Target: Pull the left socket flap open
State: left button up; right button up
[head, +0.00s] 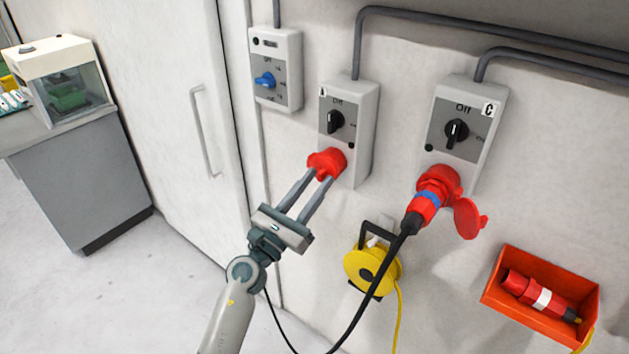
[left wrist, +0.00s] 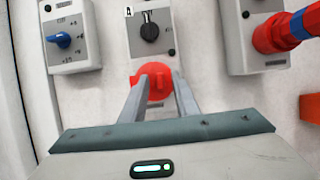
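The left socket is on the grey box marked A (head: 359,137), its red flap (head: 327,163) closed at the bottom front. The flap also shows in the left wrist view (left wrist: 156,83), between and partly behind my fingers. My left gripper (head: 319,176) reaches up to the flap from below left. Its two fingers are apart, with the tips at the flap; a gap shows between them in the left wrist view (left wrist: 158,85). I cannot tell whether the tips touch the flap. My right gripper is not in view.
Box C (head: 482,135) on the right has a red plug (head: 424,208) with a black cable and an open red flap (head: 470,218). A yellow cable reel (head: 366,269) hangs below. An orange bin (head: 540,320) holds a red connector. A box with a blue switch (head: 276,70) is up left.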

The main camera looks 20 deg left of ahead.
pick_arm(q)
grip_shut()
dwell(0.3)
